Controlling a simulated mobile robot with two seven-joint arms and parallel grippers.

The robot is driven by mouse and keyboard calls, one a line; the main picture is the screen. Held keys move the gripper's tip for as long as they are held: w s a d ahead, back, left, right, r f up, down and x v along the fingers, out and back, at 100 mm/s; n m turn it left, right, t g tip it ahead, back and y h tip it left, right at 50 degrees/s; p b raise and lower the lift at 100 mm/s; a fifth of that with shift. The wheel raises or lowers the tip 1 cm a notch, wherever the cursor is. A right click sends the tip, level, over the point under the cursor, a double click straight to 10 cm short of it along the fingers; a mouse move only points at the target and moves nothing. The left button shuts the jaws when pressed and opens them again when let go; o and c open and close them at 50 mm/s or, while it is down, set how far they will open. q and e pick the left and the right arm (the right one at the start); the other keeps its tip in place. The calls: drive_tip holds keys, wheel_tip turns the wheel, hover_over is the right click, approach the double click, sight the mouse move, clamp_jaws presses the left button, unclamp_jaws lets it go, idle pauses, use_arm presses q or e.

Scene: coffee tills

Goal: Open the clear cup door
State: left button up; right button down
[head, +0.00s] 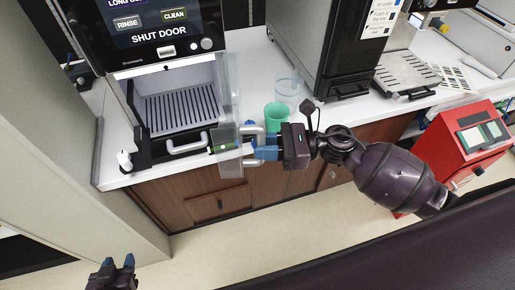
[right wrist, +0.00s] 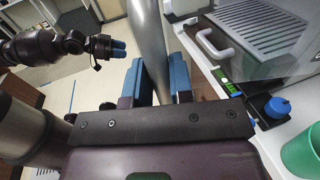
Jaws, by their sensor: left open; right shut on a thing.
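The clear cup door (head: 231,95) is a see-through panel on the right side of the coffee machine's open front. It stands swung outward, and the cup bay with its slatted tray (head: 180,108) is uncovered. My right gripper (head: 262,146) is at the door's grey handle (head: 250,129). In the right wrist view the blue fingers (right wrist: 158,75) are shut around the grey bar of the handle (right wrist: 149,35). My left gripper (head: 116,264) is open and empty, low at the left, away from the door. It also shows in the right wrist view (right wrist: 118,48).
A green cup (head: 276,117) and a clear cup (head: 288,84) stand on the white counter just behind my right gripper. A black machine (head: 325,45) stands behind them. The floor before the wooden cabinets is clear.

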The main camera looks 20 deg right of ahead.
use_arm(q)
drive_tip(key=shift+s+f+b, duration=0.3)
drive_tip(key=shift+f+b, duration=0.15)
drive_tip(key=shift+f, duration=0.35)
drive_tip(key=shift+s+f+b, duration=0.25)
drive_tip(key=shift+f+b, duration=0.2)
drive_tip(key=shift+f, duration=0.3)
use_arm(e)
drive_tip(key=shift+w+d, duration=0.2)
drive_tip(key=shift+d, duration=0.5)
drive_tip(key=shift+w+d, duration=0.2)
drive_tip(key=shift+d, duration=0.55)
drive_tip(key=shift+w+d, duration=0.2)
drive_tip(key=shift+d, duration=0.6)
drive_tip(key=shift+w+d+f+b, duration=0.1)
drive_tip(key=shift+w+d+b, duration=0.2)
drive_tip(key=shift+d, duration=0.25)
drive_tip(key=shift+w+d+b, duration=0.25)
drive_tip(key=shift+d+b, duration=0.1)
drive_tip(key=shift+d, duration=0.15)
drive_tip(key=shift+w+d+f+b, duration=0.1)
drive_tip(key=shift+w+d+b, duration=0.2)
drive_tip(key=shift+d, duration=0.25)
drive_tip(key=c, duration=0.9)
unclamp_jaws()
drive_tip(key=shift+r, duration=0.2)
use_arm(q)
wheel_tip(320, 180, down, 2)
drive_tip(key=shift+f+g, duration=0.15)
drive_tip(key=shift+g, duration=0.15)
